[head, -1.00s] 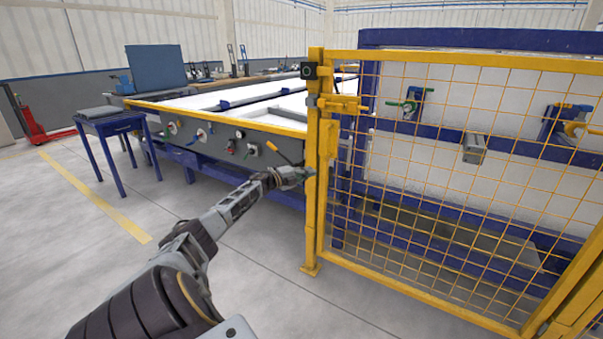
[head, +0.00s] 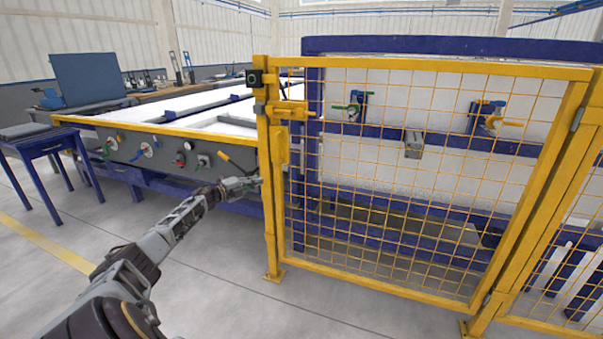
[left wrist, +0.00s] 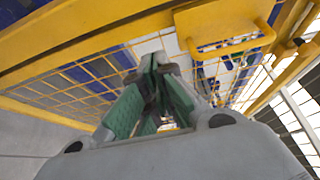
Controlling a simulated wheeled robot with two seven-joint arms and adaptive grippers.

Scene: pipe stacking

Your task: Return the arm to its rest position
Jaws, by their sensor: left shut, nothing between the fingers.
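My left arm reaches out from the lower left in the head view. Its gripper (head: 252,183) is beside the yellow gate post (head: 269,200), in front of the machine table. I cannot tell whether it touches the post. In the left wrist view the gripper's green-padded fingers (left wrist: 157,70) are shut with nothing between them. The yellow fence frame and mesh lie just beyond them. My right gripper is not in view.
A yellow mesh gate (head: 400,190) stands to the right of the arm, with a blue-framed machine behind it. A long table with a control panel (head: 165,150) is behind the gripper. A small blue table (head: 45,150) stands at left. The grey floor (head: 190,280) is clear.

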